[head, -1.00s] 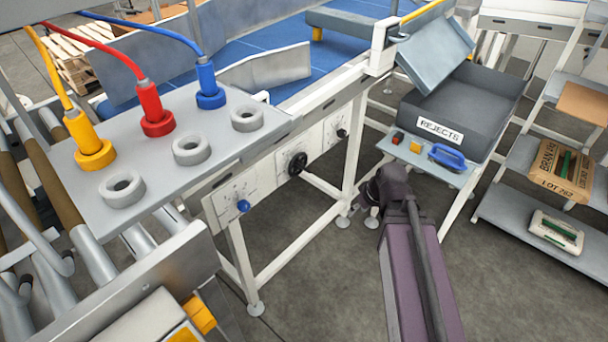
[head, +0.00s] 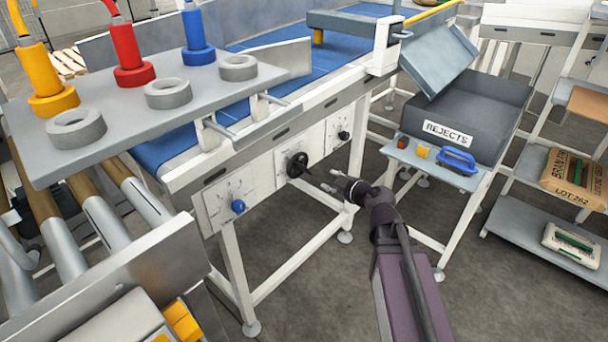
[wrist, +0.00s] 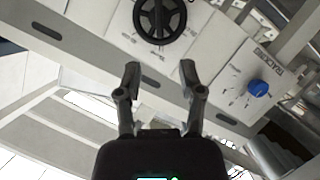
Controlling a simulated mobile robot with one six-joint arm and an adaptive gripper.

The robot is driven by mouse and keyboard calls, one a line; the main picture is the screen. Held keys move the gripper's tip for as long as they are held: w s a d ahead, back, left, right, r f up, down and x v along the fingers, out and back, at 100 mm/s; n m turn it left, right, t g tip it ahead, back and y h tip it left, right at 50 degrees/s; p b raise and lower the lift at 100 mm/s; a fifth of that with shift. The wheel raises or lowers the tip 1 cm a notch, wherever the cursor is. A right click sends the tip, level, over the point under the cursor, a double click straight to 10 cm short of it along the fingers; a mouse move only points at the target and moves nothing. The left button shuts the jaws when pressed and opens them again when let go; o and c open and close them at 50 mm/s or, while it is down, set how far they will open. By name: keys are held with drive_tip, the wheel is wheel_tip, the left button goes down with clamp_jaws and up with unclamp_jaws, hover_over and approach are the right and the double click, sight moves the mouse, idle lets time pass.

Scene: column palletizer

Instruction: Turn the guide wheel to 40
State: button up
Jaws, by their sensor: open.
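The guide wheel is most likely the black spoked handwheel (head: 297,165) on the middle white panel of the conveyor's side. In the wrist view the black wheel (wrist: 160,16) is at the top centre, cut by the frame edge. My gripper (head: 328,181) is just right of the wheel in the head view, pointing towards the conveyor side. In the wrist view my gripper (wrist: 160,70) is open and empty, its fingertips apart from the wheel and below it in the picture. The scale markings around the wheel are too small to read.
A blue knob (head: 238,206) is on the left panel and a small black knob (head: 343,135) on the right one. The rejects bin (head: 465,115) stands on a side table right of my arm. A shelf with sacks is far right. Floor between is clear.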

sight(308, 170)
drive_tip(key=shift+w+a, duration=0.1)
drive_tip(key=shift+w, duration=0.05)
idle(0.3)
drive_tip(key=b+x, duration=0.4)
drive_tip(key=x, duration=0.9)
drive_tip(key=shift+w+a, duration=0.1)
drive_tip(key=shift+w, duration=0.15)
